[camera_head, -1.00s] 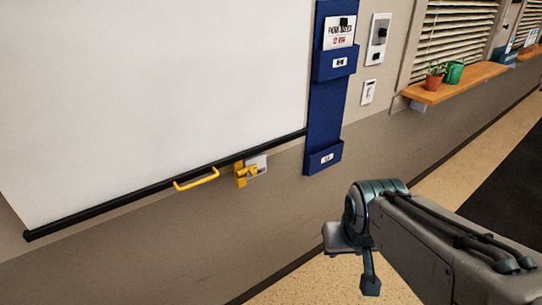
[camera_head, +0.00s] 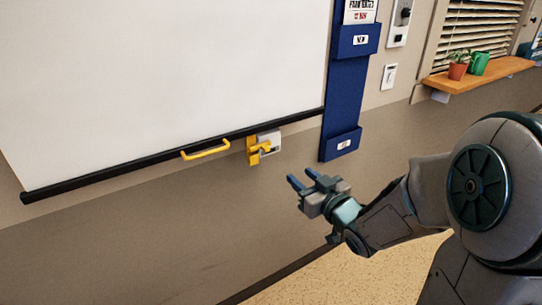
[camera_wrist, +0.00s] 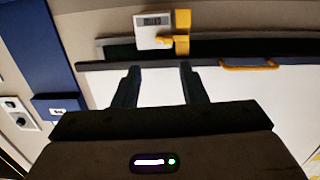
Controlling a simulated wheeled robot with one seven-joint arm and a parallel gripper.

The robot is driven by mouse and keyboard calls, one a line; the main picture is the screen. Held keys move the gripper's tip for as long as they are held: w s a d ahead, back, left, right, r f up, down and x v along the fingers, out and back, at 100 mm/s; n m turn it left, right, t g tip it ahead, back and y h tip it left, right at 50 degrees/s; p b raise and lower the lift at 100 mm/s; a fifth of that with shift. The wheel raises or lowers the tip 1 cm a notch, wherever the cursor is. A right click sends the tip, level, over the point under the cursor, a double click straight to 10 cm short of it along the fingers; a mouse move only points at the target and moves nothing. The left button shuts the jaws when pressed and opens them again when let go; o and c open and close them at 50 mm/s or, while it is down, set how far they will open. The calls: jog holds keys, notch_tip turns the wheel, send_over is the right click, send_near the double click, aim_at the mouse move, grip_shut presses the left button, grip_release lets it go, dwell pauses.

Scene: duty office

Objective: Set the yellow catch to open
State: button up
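The yellow catch (camera_head: 258,152) sits on a small pale plate (camera_head: 270,141) on the wall, just below the black bottom bar of the white screen. In the wrist view the catch (camera_wrist: 181,34) shows at the top, beside the pale box (camera_wrist: 153,31). A yellow handle (camera_head: 206,150) is on the bar to the left of the catch. My gripper (camera_head: 302,179) is to the right of and below the catch in the head view, apart from it. Its two fingers are spread with nothing between them, also in the wrist view (camera_wrist: 158,84).
A blue wall holder (camera_head: 347,100) hangs to the right of the screen (camera_head: 160,70). Farther right, a wooden shelf (camera_head: 478,77) carries a potted plant (camera_head: 458,67) and a green mug (camera_head: 479,64). The wall below the bar (camera_head: 130,235) is clear.

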aim_at(268, 149)
jog(key=shift+y, duration=0.6)
jog(key=x, duration=1.4)
jog(key=shift+s+a+r, duration=0.25)
jog(key=shift+a, duration=0.1)
grip_shut()
